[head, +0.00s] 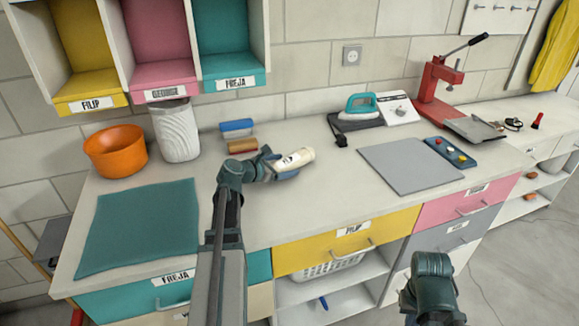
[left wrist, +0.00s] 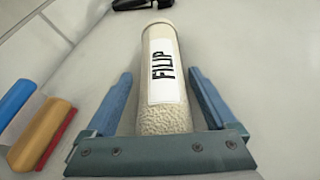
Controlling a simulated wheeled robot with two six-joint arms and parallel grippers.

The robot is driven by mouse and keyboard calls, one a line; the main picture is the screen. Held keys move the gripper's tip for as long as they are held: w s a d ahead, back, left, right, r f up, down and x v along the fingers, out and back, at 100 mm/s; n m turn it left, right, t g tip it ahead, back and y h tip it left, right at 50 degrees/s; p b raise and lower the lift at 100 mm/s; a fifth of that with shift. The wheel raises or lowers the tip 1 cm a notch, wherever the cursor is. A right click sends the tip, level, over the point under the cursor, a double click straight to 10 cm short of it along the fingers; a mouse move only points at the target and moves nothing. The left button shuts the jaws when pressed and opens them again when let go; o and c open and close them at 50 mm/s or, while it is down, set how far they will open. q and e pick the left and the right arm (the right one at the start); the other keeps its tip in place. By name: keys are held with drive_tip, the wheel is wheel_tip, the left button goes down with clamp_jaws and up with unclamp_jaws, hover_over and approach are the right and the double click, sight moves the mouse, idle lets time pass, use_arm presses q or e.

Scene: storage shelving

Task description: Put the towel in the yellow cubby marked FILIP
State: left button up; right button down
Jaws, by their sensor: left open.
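The towel (head: 299,158) is a cream, rough-textured roll with a white FILIP label, lying on the countertop. It also shows in the left wrist view (left wrist: 164,75), label facing up. My left gripper (head: 281,164) is open at the towel. Its two blue fingers stand either side of the roll's near part, with gaps between. The yellow cubby (head: 82,85) marked FILIP is at the upper left of the head view, left of the pink one. It looks empty. Of my right arm only a dark link shows at the lower right; its gripper is out of view.
An orange pot (head: 116,152) and white ribbed bin (head: 176,132) stand below the cubbies. A teal sheet (head: 140,225) lies at the left. Blue and brown blocks (head: 239,135) lie behind my left gripper. A grey board (head: 410,165), iron (head: 360,106) and red press (head: 432,85) are at right.

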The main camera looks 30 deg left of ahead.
use_arm(q)
clamp_jaws()
idle(0.4)
drive_tip(key=shift+r, duration=0.2)
